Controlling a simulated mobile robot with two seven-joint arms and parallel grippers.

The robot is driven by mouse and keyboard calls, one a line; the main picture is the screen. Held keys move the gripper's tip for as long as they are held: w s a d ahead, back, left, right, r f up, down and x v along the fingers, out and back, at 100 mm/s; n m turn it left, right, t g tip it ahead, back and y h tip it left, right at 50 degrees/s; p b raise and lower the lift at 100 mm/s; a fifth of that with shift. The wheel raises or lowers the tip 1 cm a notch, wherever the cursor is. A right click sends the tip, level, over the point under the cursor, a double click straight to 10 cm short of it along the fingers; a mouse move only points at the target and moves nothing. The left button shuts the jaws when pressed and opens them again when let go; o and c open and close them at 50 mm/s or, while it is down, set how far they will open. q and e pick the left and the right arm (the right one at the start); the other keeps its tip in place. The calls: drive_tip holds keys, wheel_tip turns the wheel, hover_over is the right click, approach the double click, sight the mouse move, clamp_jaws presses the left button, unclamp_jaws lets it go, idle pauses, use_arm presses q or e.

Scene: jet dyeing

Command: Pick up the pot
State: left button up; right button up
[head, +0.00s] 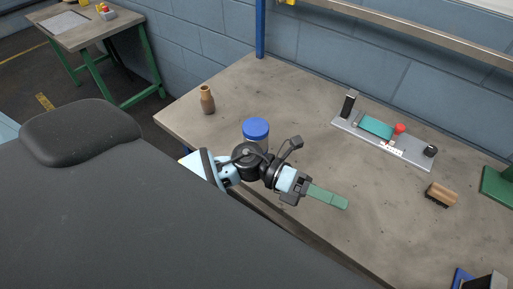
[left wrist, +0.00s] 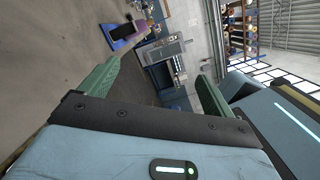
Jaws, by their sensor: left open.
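A jar with a blue lid (head: 256,128) stands upright on the workbench (head: 300,130), partly hidden behind my left arm. A small brown bottle-shaped vessel (head: 207,100) stands upright near the bench's left corner. I cannot tell for sure which of these is the pot. My left gripper (head: 328,197) is over the front part of the bench, to the right of and nearer than the jar, pointing right. Its green fingers overlap in the head view; in the left wrist view they stand apart with nothing between them (left wrist: 158,72). My right gripper is not in view.
A grey fixture with a red knob (head: 399,128) lies at the bench's back. A wooden-topped brush or block (head: 441,194) lies at the right, near a green object (head: 498,186). A blue stand (left wrist: 122,36) shows in the left wrist view. The bench middle is clear.

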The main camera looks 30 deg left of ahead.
use_arm(q)
drive_tip(key=a+f+m+g+y, duration=0.2)
drive_tip(key=m+g+y, duration=0.15)
drive_tip(key=m, duration=0.25)
drive_tip(key=m+t+y, duration=0.2)
drive_tip(key=m+y, duration=0.3)
drive_tip(key=y, duration=1)
approach(255, 126)
drive_tip(key=f, duration=0.5)
drive_tip(key=shift+s+a+f+b, duration=0.1)
drive_tip(key=shift+s+a+b, duration=0.15)
drive_tip(key=shift+b, duration=0.05)
drive_tip(key=shift+w+d+f+p, duration=0.1)
drive_tip(key=shift+f+p, duration=0.1)
drive_tip(key=shift+f, duration=1.75)
drive_tip(key=shift+w+d+f+p, duration=0.1)
drive_tip(key=shift+d+f+p, duration=0.05)
drive_tip(key=shift+f, duration=1.85)
drive_tip(key=c, duration=1.7)
drive_tip(key=shift+o, duration=0.2)
drive_tip(key=shift+r, duration=0.1)
